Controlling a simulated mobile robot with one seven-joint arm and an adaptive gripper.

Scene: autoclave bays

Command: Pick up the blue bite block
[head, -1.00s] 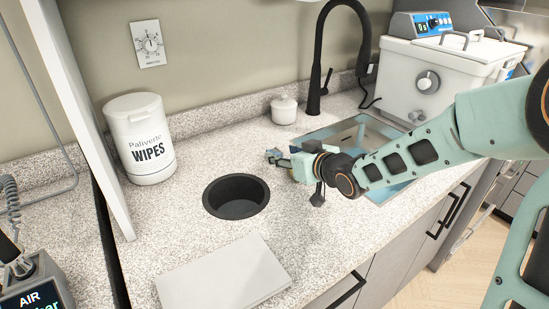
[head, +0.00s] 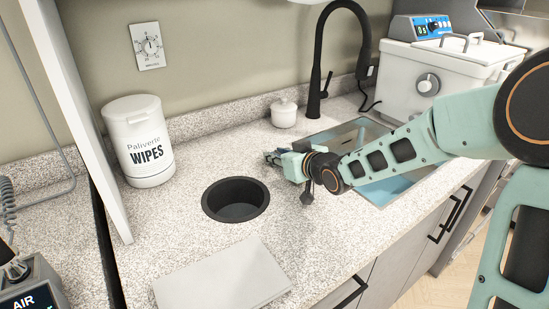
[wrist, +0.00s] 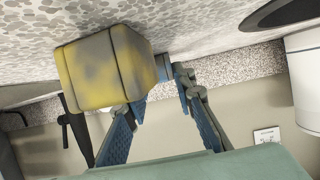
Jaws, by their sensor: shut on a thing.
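My gripper (head: 270,157) is over the counter between the round black hole and the sink. The block hides part of the fingertips. It appears in front of the speckled counter, and I cannot tell how high above it. In the head view the held block is too small or hidden to make out.
A round black hole (head: 236,199) is in the counter, with a flat grey panel (head: 222,278) in front. A white wipes tub (head: 143,145) stands at the left. A small white jar (head: 284,113), black tap (head: 316,75) and sink (head: 385,187) lie behind and right.

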